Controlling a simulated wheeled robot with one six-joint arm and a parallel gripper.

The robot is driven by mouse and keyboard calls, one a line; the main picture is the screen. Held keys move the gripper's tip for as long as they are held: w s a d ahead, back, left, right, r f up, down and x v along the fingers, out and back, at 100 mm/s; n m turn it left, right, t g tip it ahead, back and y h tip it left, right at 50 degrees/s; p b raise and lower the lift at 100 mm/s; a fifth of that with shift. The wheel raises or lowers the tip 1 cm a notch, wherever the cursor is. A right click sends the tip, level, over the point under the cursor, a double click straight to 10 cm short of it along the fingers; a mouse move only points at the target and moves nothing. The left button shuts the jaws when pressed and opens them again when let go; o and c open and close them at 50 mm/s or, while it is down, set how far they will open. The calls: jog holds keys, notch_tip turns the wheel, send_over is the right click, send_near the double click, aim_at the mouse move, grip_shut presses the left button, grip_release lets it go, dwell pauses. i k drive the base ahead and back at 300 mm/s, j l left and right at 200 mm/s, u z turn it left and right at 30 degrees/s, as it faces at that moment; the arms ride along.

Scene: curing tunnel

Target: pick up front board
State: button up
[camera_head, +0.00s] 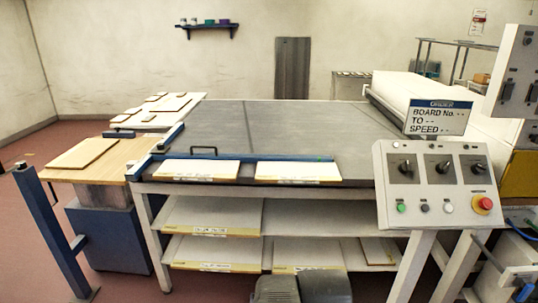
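Two flat white boards with yellowish, labelled front edges lie along the front edge of the grey-topped table: a left one (195,169) and a right one (298,171). Similar boards lie on the shelves below, one on the upper shelf (212,215) and others on the lower shelf (214,250). I cannot tell from the labels which is the front board. My gripper's fingers are not in view. A dark grey rounded part, likely my own arm, shows at the bottom centre, in front of the lower shelf.
A control panel (437,180) with knobs and a red button stands at the right, under a sign (438,117). A blue post and rail (52,230) stand at the left. A wooden-topped stand (120,160) holds a brown board (83,153). The table top (290,125) is mostly clear.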

aim_at(195, 170)
jog(key=i+j, duration=0.15)
jog(key=j, duration=0.2)
jog(key=i+j, duration=0.2)
jog(key=j, duration=0.15)
jog(key=i+j, duration=0.15)
jog(key=j, duration=0.25)
jog(key=i+j, duration=0.2)
jog(key=j, duration=0.15)
jog(key=i+j, duration=0.15)
jog(key=j, duration=0.2)
